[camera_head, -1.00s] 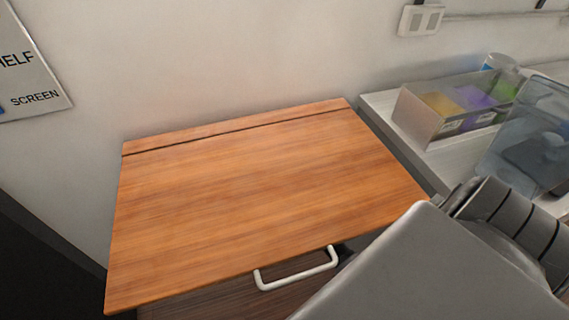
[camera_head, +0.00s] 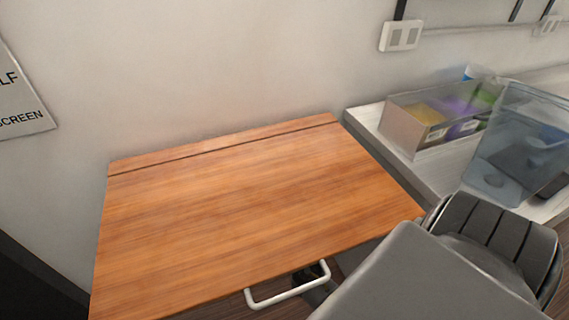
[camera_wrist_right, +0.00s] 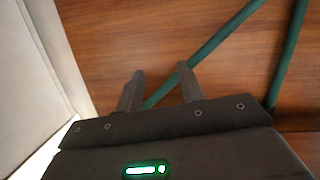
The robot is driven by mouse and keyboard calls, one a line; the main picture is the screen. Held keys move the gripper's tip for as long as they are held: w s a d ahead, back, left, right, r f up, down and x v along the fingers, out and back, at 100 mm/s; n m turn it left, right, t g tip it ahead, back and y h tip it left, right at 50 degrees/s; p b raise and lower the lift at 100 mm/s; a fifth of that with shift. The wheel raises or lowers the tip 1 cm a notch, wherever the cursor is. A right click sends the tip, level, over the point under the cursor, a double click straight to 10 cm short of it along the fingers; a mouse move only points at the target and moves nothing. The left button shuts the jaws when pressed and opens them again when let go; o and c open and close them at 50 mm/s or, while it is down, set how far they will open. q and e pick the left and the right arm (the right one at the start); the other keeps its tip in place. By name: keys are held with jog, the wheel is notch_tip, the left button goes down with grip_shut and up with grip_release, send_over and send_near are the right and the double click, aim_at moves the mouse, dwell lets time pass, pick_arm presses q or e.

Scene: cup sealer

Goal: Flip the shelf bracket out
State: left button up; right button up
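The wooden shelf (camera_head: 250,200) is a flat board against the wall, with a white handle (camera_head: 287,290) at its front edge. In the right wrist view I see the brown wood of its underside (camera_wrist_right: 110,40). The shelf bracket (camera_wrist_right: 225,32) shows there as green bars. One bar runs diagonally behind and between the fingertips of my right gripper (camera_wrist_right: 160,73). The gripper's two fingers are apart, with nothing clearly gripped; whether they touch the bar I cannot tell. In the head view the shelf and my right arm hide the bracket and this gripper. My left gripper is not in view.
A pale counter (camera_head: 366,118) stands to the right of the shelf, bearing a clear box of coloured packets (camera_head: 408,132) and a clear bluish container (camera_head: 489,170). A sign (camera_head: 22,108) hangs on the wall at left. The shelf top is clear.

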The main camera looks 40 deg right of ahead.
jog(key=s+a+f+n+g+y, duration=0.1)
jog(key=s+f, duration=0.4)
jog(key=f, duration=0.7)
jog(key=s+a+f+n+g+y, duration=0.2)
jog(key=s+a+f+g, duration=0.1)
jog(key=f, duration=0.8)
jog(key=shift+s+a+f+g+y+b, duration=0.3)
jog(key=shift+s+a+f+y+b, duration=0.15)
jog(key=shift+s+a, duration=0.4)
